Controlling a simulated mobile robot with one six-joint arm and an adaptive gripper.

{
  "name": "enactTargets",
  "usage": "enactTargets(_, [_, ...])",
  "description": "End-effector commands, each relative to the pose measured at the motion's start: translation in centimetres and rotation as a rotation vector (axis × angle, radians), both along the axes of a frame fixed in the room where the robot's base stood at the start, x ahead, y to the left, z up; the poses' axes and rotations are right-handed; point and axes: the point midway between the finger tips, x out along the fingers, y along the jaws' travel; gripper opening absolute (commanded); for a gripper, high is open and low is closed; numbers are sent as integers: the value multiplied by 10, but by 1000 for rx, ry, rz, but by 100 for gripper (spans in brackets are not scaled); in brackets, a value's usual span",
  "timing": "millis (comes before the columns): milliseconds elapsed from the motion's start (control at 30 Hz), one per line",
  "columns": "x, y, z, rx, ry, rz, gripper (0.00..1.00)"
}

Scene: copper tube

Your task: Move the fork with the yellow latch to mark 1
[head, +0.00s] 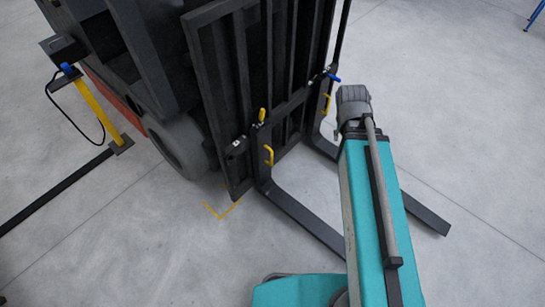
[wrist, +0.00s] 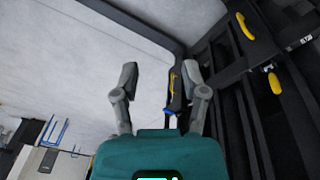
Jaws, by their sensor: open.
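In the head view the near black fork (head: 305,222) reaches over the floor from the forklift's carriage. A yellow latch (head: 262,115) stands at its top, with a yellow handle (head: 268,155) below. The far fork (head: 424,212) has a blue latch (head: 333,77) and its own yellow handle (head: 326,103). In the wrist view my gripper (wrist: 165,82) is open and empty, with the far handle (wrist: 172,82) and blue latch (wrist: 170,112) beyond its fingers. The yellow latch (wrist: 274,82) and near handle (wrist: 244,25) are to the right. Mark 1 cannot be made out.
The forklift's mast (head: 215,65) and wheel (head: 180,145) fill the back left. A yellow post (head: 100,112) with a cable stands at far left. A yellow corner line (head: 222,212) is on the floor. The floor at right is mostly clear.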

Motion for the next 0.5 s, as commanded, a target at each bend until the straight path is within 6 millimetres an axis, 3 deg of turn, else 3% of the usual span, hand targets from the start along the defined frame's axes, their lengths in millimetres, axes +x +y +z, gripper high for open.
enactTargets(33, [14,-6,-10,-38,-48,-21,57])
enactTargets(200, [65,-29,-17,-180,-277,-97,57])
enactTargets(367, [118,-42,-11,-295,-541,-125,57])
enactTargets(500, [160,-41,0,-355,-772,-97,57])
